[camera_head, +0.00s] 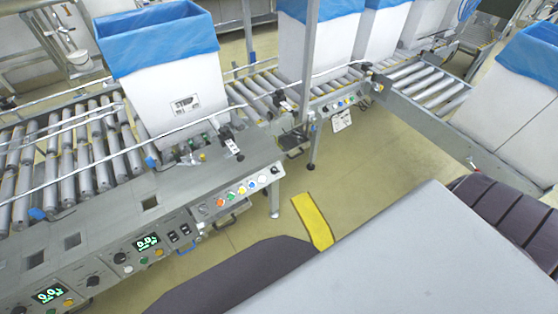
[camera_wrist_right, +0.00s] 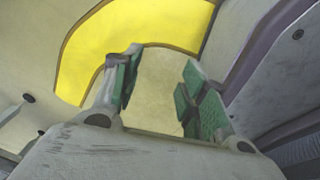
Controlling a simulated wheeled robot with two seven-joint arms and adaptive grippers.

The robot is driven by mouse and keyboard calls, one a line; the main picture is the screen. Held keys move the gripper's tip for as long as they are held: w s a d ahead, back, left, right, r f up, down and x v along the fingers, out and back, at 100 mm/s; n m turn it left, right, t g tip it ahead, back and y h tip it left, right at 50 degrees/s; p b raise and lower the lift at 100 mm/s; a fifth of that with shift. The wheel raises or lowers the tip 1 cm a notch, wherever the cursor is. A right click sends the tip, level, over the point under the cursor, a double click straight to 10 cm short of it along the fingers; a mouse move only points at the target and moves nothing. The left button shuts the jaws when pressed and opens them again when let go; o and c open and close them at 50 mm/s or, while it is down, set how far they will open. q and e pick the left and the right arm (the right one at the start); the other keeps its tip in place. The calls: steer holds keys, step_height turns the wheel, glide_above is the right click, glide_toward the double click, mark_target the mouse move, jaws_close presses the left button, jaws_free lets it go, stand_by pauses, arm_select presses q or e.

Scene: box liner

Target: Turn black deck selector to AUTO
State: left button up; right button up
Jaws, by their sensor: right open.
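Several black knobs show on the conveyor's front edge in the head view. One black knob (camera_head: 275,170) is at the right end of the row of coloured buttons. Another black knob (camera_head: 119,258) is beside a green-digit display (camera_head: 147,242). A third black knob (camera_head: 93,281) is lower left. The labels are too small to read, so I cannot tell which is the deck selector or where it points. My right gripper (camera_wrist_right: 158,92) is open and empty in the right wrist view, its green pads apart above the floor. Neither gripper shows in the head view.
A white box with a blue liner (camera_head: 170,85) stands on the roller conveyor (camera_head: 75,165). More lined boxes stand at the back and at the right (camera_head: 515,100). A yellow floor stripe (camera_head: 312,220) lies in front of the conveyor. The floor there is clear.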

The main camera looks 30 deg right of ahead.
stand_by(0.6)
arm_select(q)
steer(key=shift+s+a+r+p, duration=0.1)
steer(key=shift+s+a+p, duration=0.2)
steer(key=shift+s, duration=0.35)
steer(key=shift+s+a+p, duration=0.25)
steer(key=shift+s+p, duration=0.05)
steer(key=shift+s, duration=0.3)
arm_select(e)
steer(key=s, duration=0.2)
steer(key=s+a, duration=0.1)
steer(key=s, duration=0.1)
steer(key=shift+s, duration=0.2)
steer(key=shift+o, duration=1.4)
